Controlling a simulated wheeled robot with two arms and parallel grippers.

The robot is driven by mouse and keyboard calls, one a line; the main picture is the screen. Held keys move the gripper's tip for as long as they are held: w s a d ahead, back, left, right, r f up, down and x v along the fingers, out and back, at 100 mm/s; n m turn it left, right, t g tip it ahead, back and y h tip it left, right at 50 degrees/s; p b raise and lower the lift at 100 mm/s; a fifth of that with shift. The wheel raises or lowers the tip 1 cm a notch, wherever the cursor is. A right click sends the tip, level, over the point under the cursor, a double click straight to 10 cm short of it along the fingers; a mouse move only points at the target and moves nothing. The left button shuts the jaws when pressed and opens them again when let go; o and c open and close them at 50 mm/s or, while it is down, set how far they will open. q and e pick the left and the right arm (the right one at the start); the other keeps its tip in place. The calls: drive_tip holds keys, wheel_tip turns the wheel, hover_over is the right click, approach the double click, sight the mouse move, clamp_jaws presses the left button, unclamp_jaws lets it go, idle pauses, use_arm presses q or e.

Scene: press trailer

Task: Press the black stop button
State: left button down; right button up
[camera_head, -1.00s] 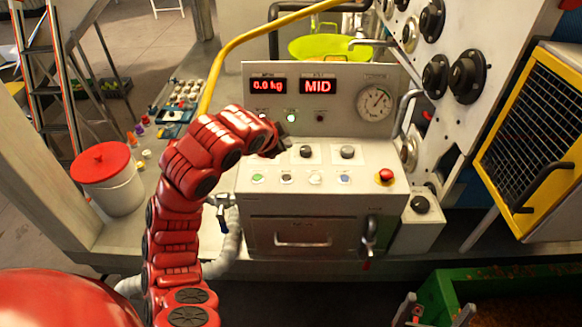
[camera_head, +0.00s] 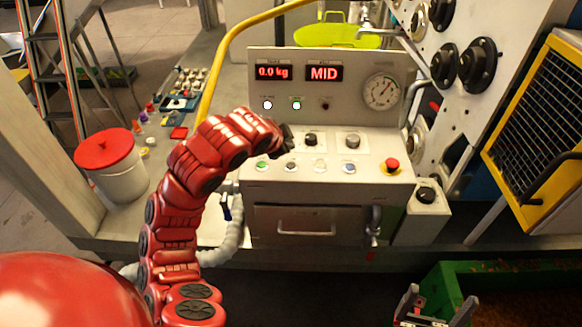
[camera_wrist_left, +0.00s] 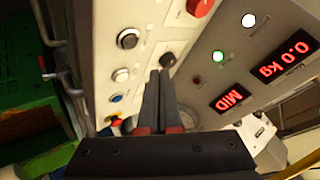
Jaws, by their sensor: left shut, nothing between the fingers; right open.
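The black stop button (camera_head: 290,166) is in the lower button row, between a green button (camera_head: 262,166) and a white button (camera_head: 320,166). A dark round button in the left wrist view (camera_wrist_left: 128,38) appears to be the same one. My left gripper (camera_head: 287,138) is shut and empty over the left part of the control panel, just behind the button row. In the left wrist view its fingertips (camera_wrist_left: 160,74) lie close to a black knob (camera_wrist_left: 168,60); contact cannot be told. My right gripper (camera_head: 426,304) is open and empty at the bottom right, away from the panel.
A blue button (camera_head: 349,167) and a red emergency button (camera_head: 392,166) continue the row to the right. The displays read 0.0 kg (camera_head: 280,72) and MID (camera_head: 324,73). A green bin (camera_head: 445,288) is at the lower right.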

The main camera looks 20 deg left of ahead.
sight(288, 168)
use_arm(q)
drive_tip(key=shift+f+b, duration=0.8)
drive_tip(key=shift+f, duration=1.4)
drive_tip(key=shift+f, duration=0.1)
drive_tip(key=shift+f, duration=0.3)
drive_tip(key=shift+f+b, duration=0.4)
drive_tip(key=shift+b, duration=0.1)
idle(0.6)
drive_tip(key=shift+r+p, duration=0.35)
drive_tip(key=shift+r, duration=0.45)
drive_tip(key=shift+r+p, duration=0.95)
drive_tip(key=shift+r, duration=1.65)
